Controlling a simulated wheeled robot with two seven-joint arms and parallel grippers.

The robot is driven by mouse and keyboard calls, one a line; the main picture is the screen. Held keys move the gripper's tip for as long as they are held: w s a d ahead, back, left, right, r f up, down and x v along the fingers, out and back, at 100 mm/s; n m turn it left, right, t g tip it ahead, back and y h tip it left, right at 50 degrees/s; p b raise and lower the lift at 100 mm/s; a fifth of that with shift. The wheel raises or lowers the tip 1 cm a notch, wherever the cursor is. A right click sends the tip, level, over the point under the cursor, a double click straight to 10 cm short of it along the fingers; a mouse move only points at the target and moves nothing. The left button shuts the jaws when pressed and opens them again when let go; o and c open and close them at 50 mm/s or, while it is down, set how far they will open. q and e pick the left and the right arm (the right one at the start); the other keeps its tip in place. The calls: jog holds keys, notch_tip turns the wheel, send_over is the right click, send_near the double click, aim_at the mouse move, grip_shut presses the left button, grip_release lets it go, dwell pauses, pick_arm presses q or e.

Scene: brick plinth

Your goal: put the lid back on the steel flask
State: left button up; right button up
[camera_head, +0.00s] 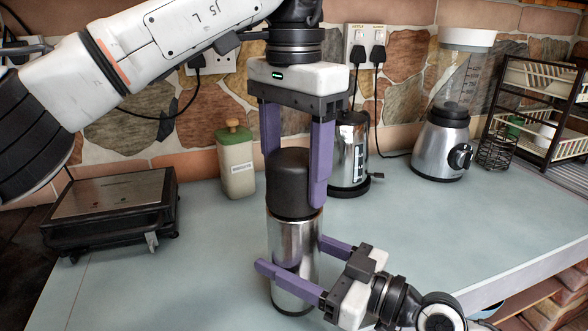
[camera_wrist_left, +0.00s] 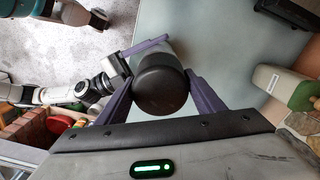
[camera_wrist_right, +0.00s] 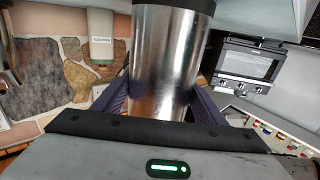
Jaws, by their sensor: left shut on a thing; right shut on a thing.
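The steel flask (camera_head: 291,238) stands upright on the worktop in the head view. The dark lid (camera_head: 287,182) is upright at the flask's top, in line with it. No gap shows between them, but I cannot tell whether the lid is fully seated. My left gripper (camera_head: 294,188) is shut on the lid from above; the left wrist view shows the lid (camera_wrist_left: 160,88) between its fingers. My right gripper (camera_head: 292,256) is shut on the flask's body from the right. The right wrist view shows the steel body (camera_wrist_right: 165,65) between its fingers, with the lid's dark edge above.
A kettle (camera_head: 348,155), a blender (camera_head: 443,140) and a wire rack (camera_head: 545,110) stand along the back. The worktop (camera_head: 180,285) is clear at front left.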

pick_arm(q)
jog(key=shift+r, duration=0.1)
jog(key=o, duration=1)
